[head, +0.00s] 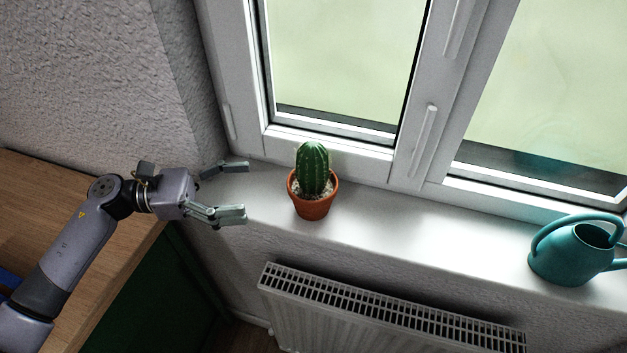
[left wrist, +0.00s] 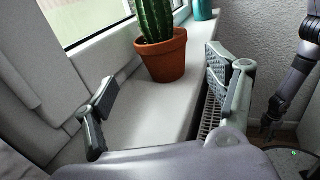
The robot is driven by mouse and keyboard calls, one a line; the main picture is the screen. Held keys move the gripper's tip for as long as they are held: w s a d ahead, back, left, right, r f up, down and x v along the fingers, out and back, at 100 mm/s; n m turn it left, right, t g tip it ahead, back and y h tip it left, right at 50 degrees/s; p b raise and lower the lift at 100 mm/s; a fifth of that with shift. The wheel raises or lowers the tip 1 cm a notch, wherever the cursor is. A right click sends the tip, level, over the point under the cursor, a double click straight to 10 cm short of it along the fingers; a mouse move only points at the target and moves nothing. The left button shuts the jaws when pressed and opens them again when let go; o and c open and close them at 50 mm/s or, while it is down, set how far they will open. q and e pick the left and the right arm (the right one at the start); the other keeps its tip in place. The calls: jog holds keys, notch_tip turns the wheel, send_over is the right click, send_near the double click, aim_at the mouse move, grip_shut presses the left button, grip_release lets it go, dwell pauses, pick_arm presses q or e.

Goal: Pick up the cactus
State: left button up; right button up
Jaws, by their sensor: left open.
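A green ribbed cactus (head: 313,167) stands upright in a terracotta pot (head: 313,204) on the white windowsill. My left gripper (head: 247,190) is open and empty, to the left of the pot and apart from it, at the sill's left end. In the left wrist view the cactus (left wrist: 155,18) and its pot (left wrist: 163,57) are ahead, beyond the spread fingers (left wrist: 165,88). The top of the cactus is cut off there. My right gripper is not in the head view; part of an arm of mine shows at the right of the left wrist view.
A teal watering can (head: 570,254) stands on the sill (head: 425,222) at the right. The window frame (head: 380,168) rises behind the pot. A radiator (head: 390,310) is below the sill. A wooden worktop (head: 95,215) is at the left. The sill between pot and can is clear.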

aim_at(297, 184)
pick_arm(q)
jog(key=d, duration=0.1)
jog(key=d+p, duration=0.1)
jog(key=d, duration=0.2)
jog(key=shift+d+r+p, duration=0.15)
jog(key=shift+r+p, duration=0.2)
jog(key=shift+r, duration=0.05)
jog(key=d, duration=0.1)
jog(key=d+p, duration=0.1)
jog(key=d, duration=0.1)
jog(key=shift+w+d+f, duration=0.25)
jog(key=shift+w, duration=0.1)
jog(key=shift+d, duration=0.15)
jog(key=shift+d+r+p, duration=0.1)
jog(key=shift+d+p, duration=0.15)
jog(key=shift+p, duration=0.3)
jog(key=d+p, duration=0.2)
jog(key=d, duration=0.1)
jog(key=d+p, duration=0.1)
jog(key=shift+w+d+r, duration=0.1)
jog(key=shift+d+r, duration=0.05)
jog(key=shift+r, duration=0.1)
jog(key=shift+d+f, duration=0.2)
jog(key=shift+d, duration=0.05)
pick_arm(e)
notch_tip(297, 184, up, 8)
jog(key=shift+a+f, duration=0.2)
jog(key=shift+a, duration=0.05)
